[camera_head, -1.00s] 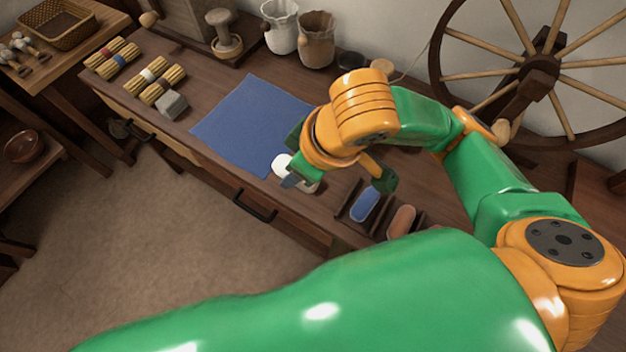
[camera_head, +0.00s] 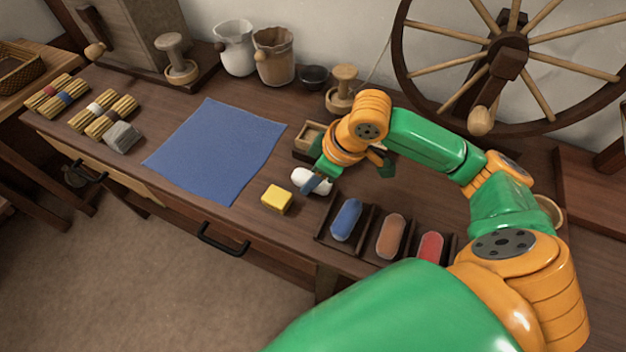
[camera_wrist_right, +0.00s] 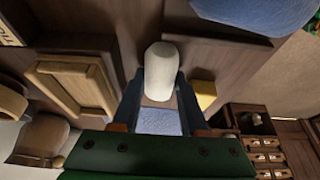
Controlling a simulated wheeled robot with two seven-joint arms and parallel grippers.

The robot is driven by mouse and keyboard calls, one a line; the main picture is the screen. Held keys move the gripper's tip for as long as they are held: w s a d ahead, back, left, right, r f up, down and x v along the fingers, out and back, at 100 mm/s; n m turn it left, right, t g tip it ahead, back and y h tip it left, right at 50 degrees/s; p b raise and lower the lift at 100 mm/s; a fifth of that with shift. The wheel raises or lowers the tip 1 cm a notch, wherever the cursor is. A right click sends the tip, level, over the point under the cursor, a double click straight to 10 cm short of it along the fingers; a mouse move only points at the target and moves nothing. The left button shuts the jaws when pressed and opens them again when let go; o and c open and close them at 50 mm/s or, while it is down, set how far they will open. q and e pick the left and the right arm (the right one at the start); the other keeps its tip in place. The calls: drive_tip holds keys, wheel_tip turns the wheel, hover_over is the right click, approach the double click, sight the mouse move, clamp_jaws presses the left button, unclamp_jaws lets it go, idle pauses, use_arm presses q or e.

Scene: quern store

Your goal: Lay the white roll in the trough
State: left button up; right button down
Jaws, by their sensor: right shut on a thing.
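The white roll (camera_head: 308,181) is between the fingers of my right gripper (camera_head: 325,178), which is shut on it. In the wrist view the roll (camera_wrist_right: 161,70) points away between the two dark fingers (camera_wrist_right: 160,98). It is right of the yellow block and behind the left end of a dark divided trough (camera_head: 366,233). A blue, a brown and a red roll lie in separate compartments there. The blue roll (camera_head: 346,219) shows large at the top of the wrist view (camera_wrist_right: 255,14). How high the white roll is above the table I cannot tell. My left gripper is out of view.
A yellow block (camera_head: 277,199) sits near the table's front edge. A blue cloth (camera_head: 215,150) lies left of it. A small wooden tray (camera_head: 308,137) stands just behind my gripper. Bundles, a grey block (camera_head: 123,137), jars (camera_head: 274,55) and a spoked wheel (camera_head: 505,60) surround the work area.

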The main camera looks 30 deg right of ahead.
drive_tip(key=shift+c, duration=2.1)
unclamp_jaws()
drive_tip(key=shift+f, duration=0.1)
